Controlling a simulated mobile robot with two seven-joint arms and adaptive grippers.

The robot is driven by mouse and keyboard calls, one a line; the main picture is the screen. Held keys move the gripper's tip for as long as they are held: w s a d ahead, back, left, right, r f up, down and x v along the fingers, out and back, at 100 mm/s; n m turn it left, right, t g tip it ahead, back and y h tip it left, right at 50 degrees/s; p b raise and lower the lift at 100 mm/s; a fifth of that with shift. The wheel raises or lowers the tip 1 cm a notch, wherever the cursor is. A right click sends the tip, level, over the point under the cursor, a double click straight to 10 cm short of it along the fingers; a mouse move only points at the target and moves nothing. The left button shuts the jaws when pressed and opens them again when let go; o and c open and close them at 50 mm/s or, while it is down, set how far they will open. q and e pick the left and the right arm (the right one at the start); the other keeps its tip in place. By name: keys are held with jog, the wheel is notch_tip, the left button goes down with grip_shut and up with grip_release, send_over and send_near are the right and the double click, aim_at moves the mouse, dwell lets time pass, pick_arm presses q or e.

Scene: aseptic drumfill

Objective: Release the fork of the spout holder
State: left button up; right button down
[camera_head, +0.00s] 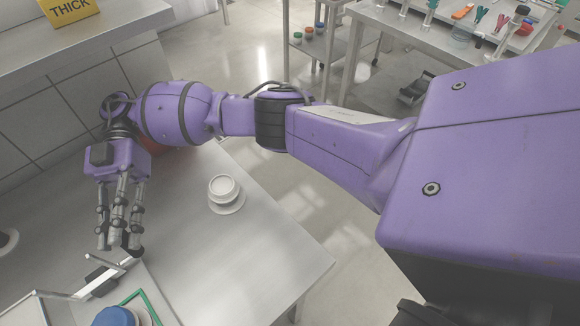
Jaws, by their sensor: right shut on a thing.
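My right gripper (119,250) reaches down at the left of the view, its jointed metal fingers closed at the fork of the spout holder. The fork (105,266) shows as a thin bright metal piece just below the fingertips, partly hidden by them. The spout holder (98,283) has a dark block on a pale metal plate near the bottom left. A blue cap (114,317) is cut off by the bottom edge, beside a green-edged frame (140,299). My left gripper is out of view.
A white flanged round part (223,188) stands on the steel table (250,255), with bare surface around it. A reddish thing (182,147) is partly hidden behind my right arm. A yellow "THICK" sign (70,11) stands on a ledge. A side table (440,30) holds several tools.

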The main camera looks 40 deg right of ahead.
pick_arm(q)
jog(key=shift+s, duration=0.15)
pick_arm(e)
jog(key=shift+w+r, duration=0.1)
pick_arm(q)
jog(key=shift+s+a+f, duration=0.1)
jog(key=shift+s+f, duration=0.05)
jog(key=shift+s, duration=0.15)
pick_arm(e)
jog(key=c, duration=1.6)
grip_release()
jog(key=shift+w, duration=0.15)
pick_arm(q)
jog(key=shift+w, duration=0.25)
pick_arm(e)
jog(key=shift+v, duration=3.6)
